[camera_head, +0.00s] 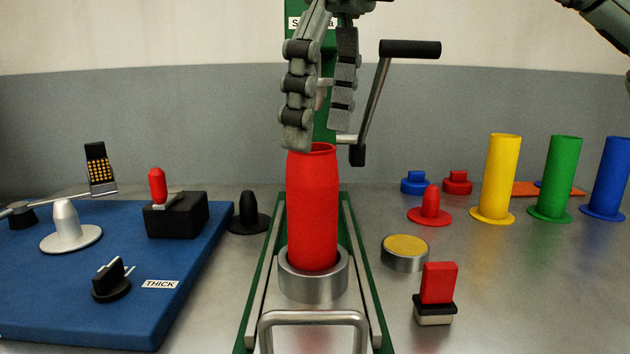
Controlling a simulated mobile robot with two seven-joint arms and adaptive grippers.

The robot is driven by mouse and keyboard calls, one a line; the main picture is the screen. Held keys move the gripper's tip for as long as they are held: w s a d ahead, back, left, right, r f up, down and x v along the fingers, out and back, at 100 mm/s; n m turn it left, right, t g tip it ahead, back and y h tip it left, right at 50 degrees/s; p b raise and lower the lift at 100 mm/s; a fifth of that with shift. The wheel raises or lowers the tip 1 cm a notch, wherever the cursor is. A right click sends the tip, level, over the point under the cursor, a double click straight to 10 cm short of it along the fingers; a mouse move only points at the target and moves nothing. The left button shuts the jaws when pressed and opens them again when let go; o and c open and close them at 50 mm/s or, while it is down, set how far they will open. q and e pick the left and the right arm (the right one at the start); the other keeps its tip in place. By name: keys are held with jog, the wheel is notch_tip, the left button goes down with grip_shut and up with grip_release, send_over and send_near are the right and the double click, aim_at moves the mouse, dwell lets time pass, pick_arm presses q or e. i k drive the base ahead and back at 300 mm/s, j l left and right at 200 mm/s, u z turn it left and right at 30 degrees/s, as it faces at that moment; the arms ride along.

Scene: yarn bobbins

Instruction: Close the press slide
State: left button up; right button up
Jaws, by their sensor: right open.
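The press slide has a metal U-shaped handle (313,318) at its front and a round metal cup (313,285) between green-edged rails. The cup sits toward the front, nearer than the green press column (325,115). A red bobbin (313,215) stands upright in the cup. My right gripper (319,132) is open, with its fingers pointing down just above the bobbin's top rim. One fingertip overlaps the rim in the picture; I cannot tell whether they touch. The gripper hides part of the column and its sign. My left gripper is out of view.
A crank lever with a black grip (410,49) rises right of the column. A blue board (110,290) with knobs and a switch lies left. Yellow (500,178), green (557,178) and blue (606,178) bobbins stand right. A yellow-topped button (405,252) and a red rocker (437,285) stand beside the rails.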

aim_at(303, 312)
jog(key=k, duration=1.35)
